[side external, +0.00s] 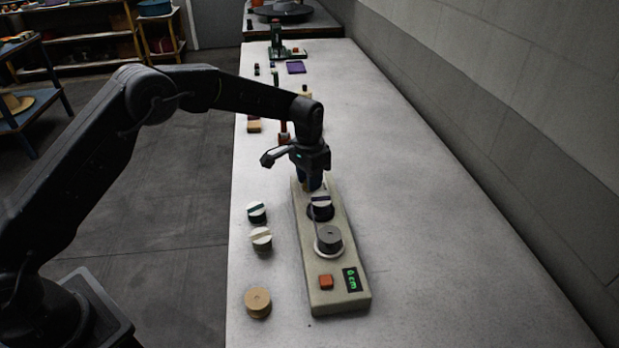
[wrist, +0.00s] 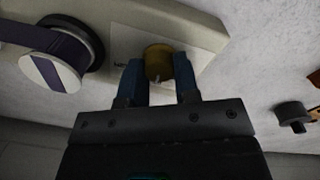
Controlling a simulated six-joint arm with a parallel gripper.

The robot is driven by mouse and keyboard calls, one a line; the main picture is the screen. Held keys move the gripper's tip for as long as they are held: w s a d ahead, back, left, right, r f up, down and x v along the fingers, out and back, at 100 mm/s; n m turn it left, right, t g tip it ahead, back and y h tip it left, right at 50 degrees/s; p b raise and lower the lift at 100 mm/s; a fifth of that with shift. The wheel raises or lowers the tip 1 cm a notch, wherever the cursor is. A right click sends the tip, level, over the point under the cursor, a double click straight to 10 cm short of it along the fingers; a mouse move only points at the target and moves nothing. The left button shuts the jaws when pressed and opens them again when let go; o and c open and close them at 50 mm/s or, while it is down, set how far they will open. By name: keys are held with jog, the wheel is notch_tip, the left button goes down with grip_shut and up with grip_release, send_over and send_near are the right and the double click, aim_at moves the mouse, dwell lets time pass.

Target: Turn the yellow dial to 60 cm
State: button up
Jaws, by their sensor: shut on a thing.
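The yellow dial (wrist: 158,60) sits on a pale plate at the end of the beige panel (side external: 341,236). My gripper (wrist: 159,74) has its blue fingers on either side of the dial, shut on it. In the side external view my gripper (side external: 311,187) points down over the panel's far end and mostly hides the dial. The panel's small display (side external: 351,279) shows green text, a single digit and "cm"; the digit looks like 0 or 6.
On the panel stand a purple-and-white knob (side external: 321,206), a grey knob (side external: 329,238) and an orange button (side external: 326,282). Striped round pieces (side external: 261,238) and a tan disc (side external: 257,301) lie to the left. The table right of the panel is clear up to the wall.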

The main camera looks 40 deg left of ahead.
jog(key=shift+m, duration=0.6)
jog(key=o, duration=0.9)
jog(key=shift+o, duration=0.2)
notch_tip(320, 180, up, 14)
jog(key=shift+a, duration=0.25)
jog(key=shift+w+f, duration=0.1)
